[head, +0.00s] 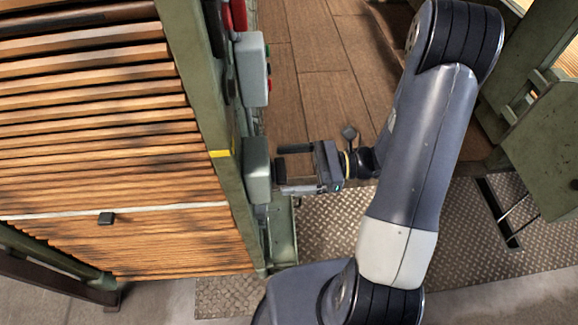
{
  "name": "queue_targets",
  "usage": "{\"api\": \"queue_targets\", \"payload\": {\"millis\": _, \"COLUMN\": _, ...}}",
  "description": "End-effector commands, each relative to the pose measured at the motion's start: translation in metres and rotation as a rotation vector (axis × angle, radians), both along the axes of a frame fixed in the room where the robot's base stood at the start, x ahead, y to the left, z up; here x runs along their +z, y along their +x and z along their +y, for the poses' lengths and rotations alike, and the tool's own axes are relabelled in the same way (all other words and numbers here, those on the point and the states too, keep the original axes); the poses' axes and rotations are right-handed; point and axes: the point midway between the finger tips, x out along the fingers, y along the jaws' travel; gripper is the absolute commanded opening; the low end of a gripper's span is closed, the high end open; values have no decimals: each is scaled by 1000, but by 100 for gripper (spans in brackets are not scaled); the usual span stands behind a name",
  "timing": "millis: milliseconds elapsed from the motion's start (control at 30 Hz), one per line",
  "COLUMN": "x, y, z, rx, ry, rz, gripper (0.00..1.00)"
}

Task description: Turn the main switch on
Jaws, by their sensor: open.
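A second grey box (251,70) with green and red buttons sits higher on the same green post (205,110), below a red part (238,14). Wooden slats (90,150) fill the left. A green metal frame (545,150) stands at the right. Tread-plate floor (480,240) lies below.

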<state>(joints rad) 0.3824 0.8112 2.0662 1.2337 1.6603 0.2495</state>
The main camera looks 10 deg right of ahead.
Motion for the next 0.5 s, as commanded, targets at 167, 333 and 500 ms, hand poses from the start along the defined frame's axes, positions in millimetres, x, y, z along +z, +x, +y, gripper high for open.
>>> {"api": "queue_targets", "payload": {"millis": 167, "x": 0, "y": 0, "z": 7, "rx": 1, "ry": 0, "rz": -1, "gripper": 85}}
{"api": "queue_targets", "payload": {"millis": 333, "x": 0, "y": 0, "z": 7, "rx": 0, "ry": 0, "rz": -1, "gripper": 85}}
{"api": "queue_targets", "payload": {"millis": 500, "x": 0, "y": 0, "z": 7, "rx": 0, "ry": 0, "rz": -1, "gripper": 77}}
